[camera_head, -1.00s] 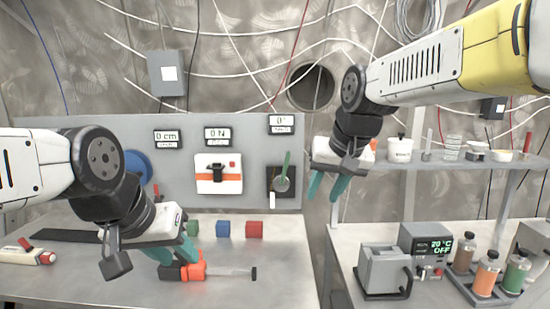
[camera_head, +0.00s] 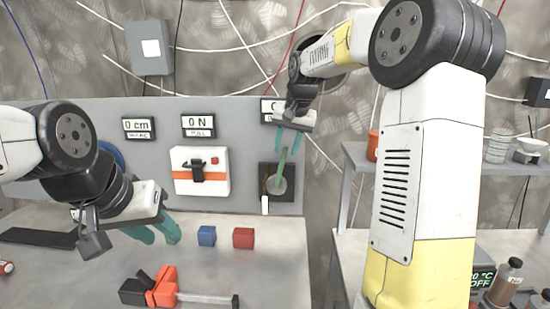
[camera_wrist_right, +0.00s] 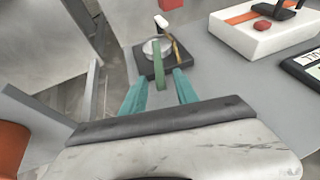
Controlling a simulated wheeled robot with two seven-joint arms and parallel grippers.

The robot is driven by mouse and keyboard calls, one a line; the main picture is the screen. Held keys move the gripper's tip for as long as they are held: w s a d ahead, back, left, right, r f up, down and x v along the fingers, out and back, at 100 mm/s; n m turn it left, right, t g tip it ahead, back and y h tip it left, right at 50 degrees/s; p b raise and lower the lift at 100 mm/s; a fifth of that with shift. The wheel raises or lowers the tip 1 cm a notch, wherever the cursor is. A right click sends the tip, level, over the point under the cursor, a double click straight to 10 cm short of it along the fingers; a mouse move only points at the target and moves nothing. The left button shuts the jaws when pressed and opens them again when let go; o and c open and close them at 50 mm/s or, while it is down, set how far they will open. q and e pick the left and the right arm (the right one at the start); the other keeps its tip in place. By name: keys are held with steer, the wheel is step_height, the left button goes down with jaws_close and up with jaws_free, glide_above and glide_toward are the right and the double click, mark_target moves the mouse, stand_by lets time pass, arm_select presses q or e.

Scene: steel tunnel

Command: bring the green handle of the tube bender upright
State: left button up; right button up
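The tube bender (camera_head: 266,203) is a dark square plate with a grey disc on the back panel. Its green handle (camera_head: 282,168) points up and leans slightly right in the head view. My right gripper (camera_head: 292,142) is open above the bender, at the handle's upper end. In the right wrist view its teal fingers (camera_wrist_right: 159,92) are apart, one on each side of the green handle (camera_wrist_right: 159,72). I cannot tell whether they touch it. My left gripper (camera_head: 153,232) is open and empty above the bench, far left of the bender.
A white box with an orange band (camera_head: 200,178) is mounted left of the bender. A blue cube (camera_head: 206,236), a red cube (camera_head: 243,238) and an orange-black tool (camera_head: 163,290) lie on the bench (camera_head: 265,270). A shelf (camera_head: 352,158) stands right of the panel.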

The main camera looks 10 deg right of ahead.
mark_target(284, 154)
steer(key=x, duration=0.5)
steer(key=shift+w+f, duration=0.1)
jaws_close()
stand_by(1.3)
